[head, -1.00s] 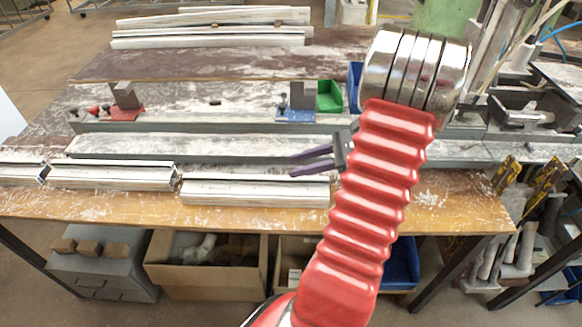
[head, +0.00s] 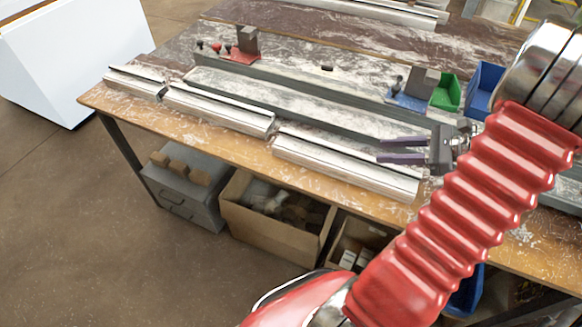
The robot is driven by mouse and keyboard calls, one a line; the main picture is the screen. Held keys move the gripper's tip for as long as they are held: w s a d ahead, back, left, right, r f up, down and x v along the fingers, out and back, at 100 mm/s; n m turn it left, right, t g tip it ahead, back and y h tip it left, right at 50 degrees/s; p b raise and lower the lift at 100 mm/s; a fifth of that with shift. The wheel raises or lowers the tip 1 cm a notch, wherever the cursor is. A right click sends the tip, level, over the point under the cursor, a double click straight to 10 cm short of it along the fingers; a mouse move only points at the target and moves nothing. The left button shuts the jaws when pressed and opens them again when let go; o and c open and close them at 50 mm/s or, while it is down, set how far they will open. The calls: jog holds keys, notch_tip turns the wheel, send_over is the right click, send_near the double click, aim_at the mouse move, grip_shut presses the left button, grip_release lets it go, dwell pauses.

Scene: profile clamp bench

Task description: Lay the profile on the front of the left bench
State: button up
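Three silvery metal profiles lie end to end along the front of the wooden bench (head: 235,148): a left one (head: 133,84), a middle one (head: 218,110) and a right one (head: 345,167). Which of them the task means I cannot tell. My gripper (head: 382,150) has two dark fingers pointing left, with a gap between them. It is open and empty. In the picture the fingers overlap the area just behind the right profile's right half. Their height above the bench is unclear.
A long grey rail (head: 310,85) with a red clamp (head: 240,54) and a blue clamp (head: 408,98) runs behind the profiles. Green (head: 447,92) and blue (head: 485,85) bins stand right. A white cabinet (head: 75,55) stands left. Floor at front left is clear.

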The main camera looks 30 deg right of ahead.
jog(key=w+a+r+n+g+h, duration=0.1)
jog(key=a+r+n+g, duration=0.25)
jog(key=a+n, duration=0.45)
jog(key=w+a+r+n+g+h, duration=0.15)
jog(key=a+n+g, duration=0.25)
jog(key=a, duration=0.8)
jog(key=s+a+r+n+t+h, duration=0.1)
jog(key=s+a+r+n+h, duration=0.1)
jog(key=a+n, duration=0.4)
jog(key=s+a+r+n+t+h, duration=0.2)
jog(key=a+r+n+h, duration=0.2)
jog(key=n, duration=0.5)
jog(key=shift+s+a+r, duration=0.4)
jog(key=shift+a+r, duration=0.2)
jog(key=shift+a, duration=0.6)
jog(key=shift+s, duration=0.15)
